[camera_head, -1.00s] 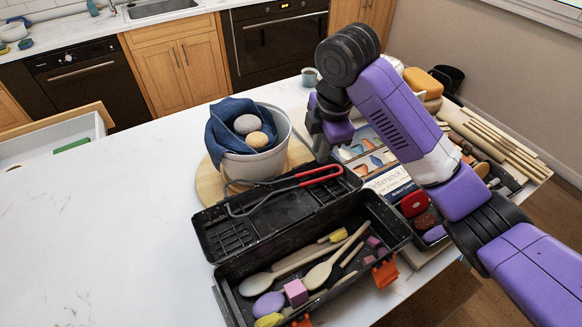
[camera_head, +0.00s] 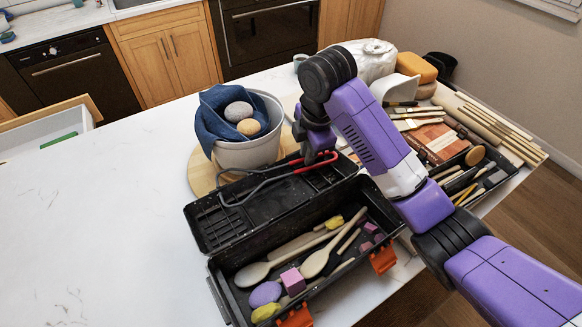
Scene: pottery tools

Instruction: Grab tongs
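The tongs (camera_head: 262,185) have dark metal arms and red handles. They lie across the open lid (camera_head: 215,222) of a black toolbox, with the red ends toward the right. My gripper (camera_head: 318,156) points down right at the red handle end and covers part of it. I cannot tell whether it touches the handles, and its fingers are too small and dark to show whether they are open or shut.
A grey pot (camera_head: 265,148) with blue cloth and two balls stands on a round wooden board (camera_head: 200,178) behind the lid. The toolbox tray (camera_head: 225,268) holds wooden spoons and sponges. A tool tray (camera_head: 505,165) and books are at right. The counter's left is clear.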

